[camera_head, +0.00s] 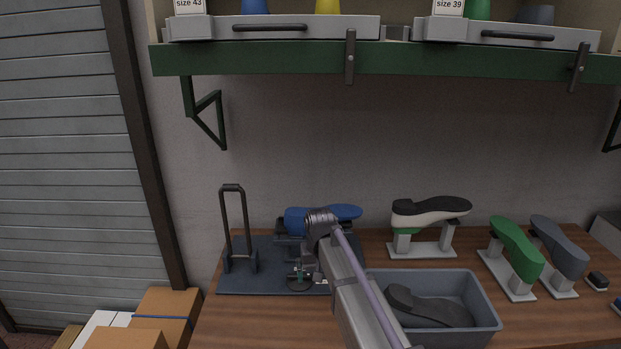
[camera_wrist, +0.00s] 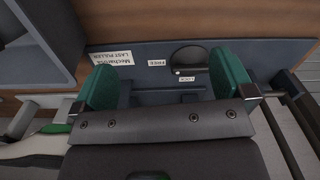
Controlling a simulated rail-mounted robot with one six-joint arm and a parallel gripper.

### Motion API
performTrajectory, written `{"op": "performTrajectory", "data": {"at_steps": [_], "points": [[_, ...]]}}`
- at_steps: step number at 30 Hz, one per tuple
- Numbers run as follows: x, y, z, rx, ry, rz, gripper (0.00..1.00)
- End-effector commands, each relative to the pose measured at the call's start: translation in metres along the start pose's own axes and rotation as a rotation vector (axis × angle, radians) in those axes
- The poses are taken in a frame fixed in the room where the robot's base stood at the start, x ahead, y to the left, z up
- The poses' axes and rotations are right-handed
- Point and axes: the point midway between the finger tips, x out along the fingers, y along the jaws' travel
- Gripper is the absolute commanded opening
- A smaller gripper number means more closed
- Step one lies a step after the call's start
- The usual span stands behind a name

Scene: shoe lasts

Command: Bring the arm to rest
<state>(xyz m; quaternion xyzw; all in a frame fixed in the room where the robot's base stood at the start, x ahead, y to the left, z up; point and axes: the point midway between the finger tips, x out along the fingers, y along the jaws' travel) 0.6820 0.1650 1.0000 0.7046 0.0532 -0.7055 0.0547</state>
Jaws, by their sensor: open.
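My arm (camera_head: 355,300) reaches from the bottom of the head view to the last puller (camera_head: 235,283), a dark plate with an upright looped handle (camera_head: 233,215). My gripper (camera_wrist: 165,85) shows in the wrist view with two green finger pads set wide apart and nothing held between them. In the head view my gripper (camera_head: 299,275) is low over the plate, partly hidden by the wrist. The wrist view shows the puller's labels, including FREE (camera_wrist: 157,63) and LOCK (camera_wrist: 188,79). A blue last (camera_head: 340,212) lies level on the puller behind my wrist.
A grey bin (camera_head: 485,315) with a dark sole stands right of my arm. Lasts on stands, black-and-white (camera_head: 430,212), green (camera_head: 515,245) and grey (camera_head: 560,245), line the right side. A green shelf (camera_head: 260,58) with drawers is above; cartons (camera_head: 165,305) are lower left.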

Motion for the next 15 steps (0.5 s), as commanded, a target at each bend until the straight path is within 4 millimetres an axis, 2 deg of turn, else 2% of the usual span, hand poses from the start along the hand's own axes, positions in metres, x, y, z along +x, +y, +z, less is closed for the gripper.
{"op": "performTrajectory", "data": {"at_steps": [1,3,6,7,9,10,12,15], "points": [[0.000,0.025,0.061,0.003,0.000,0.000,1.00],[0.000,0.054,0.121,0.013,0.000,0.000,1.00],[0.000,0.087,0.194,0.048,0.000,0.000,1.00],[0.000,0.094,0.210,0.062,0.000,0.000,1.00],[0.000,0.108,0.239,0.101,0.000,0.000,1.00],[0.000,0.113,0.246,0.114,0.000,0.000,1.00],[0.000,0.124,0.251,0.144,0.000,0.000,1.00],[0.000,0.129,0.247,0.155,0.000,0.000,1.00]]}}
